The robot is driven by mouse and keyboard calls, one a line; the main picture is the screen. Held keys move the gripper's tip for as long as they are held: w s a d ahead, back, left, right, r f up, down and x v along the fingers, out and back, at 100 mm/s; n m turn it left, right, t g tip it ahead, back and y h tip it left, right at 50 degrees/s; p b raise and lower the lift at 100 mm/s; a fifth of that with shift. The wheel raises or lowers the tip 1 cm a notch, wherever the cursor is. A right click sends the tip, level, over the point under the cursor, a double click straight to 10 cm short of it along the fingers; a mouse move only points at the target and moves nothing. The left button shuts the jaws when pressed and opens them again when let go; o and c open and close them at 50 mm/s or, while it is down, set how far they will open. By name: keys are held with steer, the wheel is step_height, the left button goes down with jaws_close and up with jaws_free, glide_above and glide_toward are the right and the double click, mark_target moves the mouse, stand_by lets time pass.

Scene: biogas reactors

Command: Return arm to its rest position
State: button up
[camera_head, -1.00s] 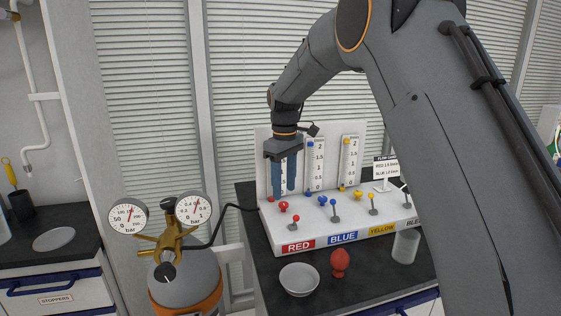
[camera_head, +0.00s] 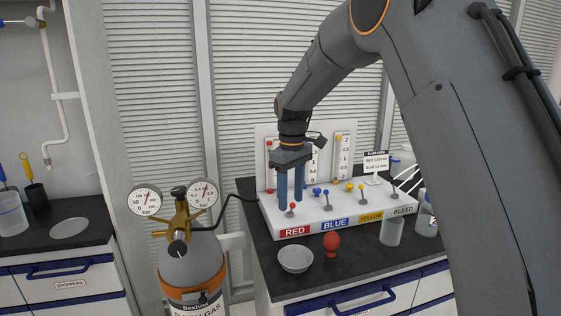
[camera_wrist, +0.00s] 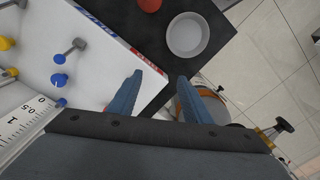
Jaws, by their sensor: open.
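My gripper (camera_head: 291,188) hangs from my arm with its two blue fingers pointing down over the red end of the white flow panel (camera_head: 330,225). The wrist view also shows my gripper (camera_wrist: 158,92), with its fingers spread apart and nothing between them. In the head view the fingers cover part of the panel's red section; whether they touch it I cannot tell. A lever with a red knob (camera_head: 291,207) shows close beside the fingers.
A white bowl (camera_head: 296,259) and a red stopper (camera_head: 332,241) are on the dark bench in front of the panel. A clear beaker (camera_head: 391,232) stands to their right. A gas cylinder (camera_head: 193,265) with a brass regulator stands left of the bench.

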steer(key=s+d+f+m, duration=0.3)
steer(key=s+d, duration=0.2)
steer(key=s, duration=0.5)
steer(key=s+d+f+m, duration=0.3)
steer(key=s+d, duration=0.3)
steer(key=s, duration=0.4)
steer(key=s+d+f+m, duration=0.3)
steer(key=s+d, duration=0.2)
steer(key=s, duration=0.5)
steer(key=shift+s+d+f+m+t, duration=0.2)
steer(key=shift+s+m+t, duration=0.1)
steer(key=shift+s, duration=0.1)
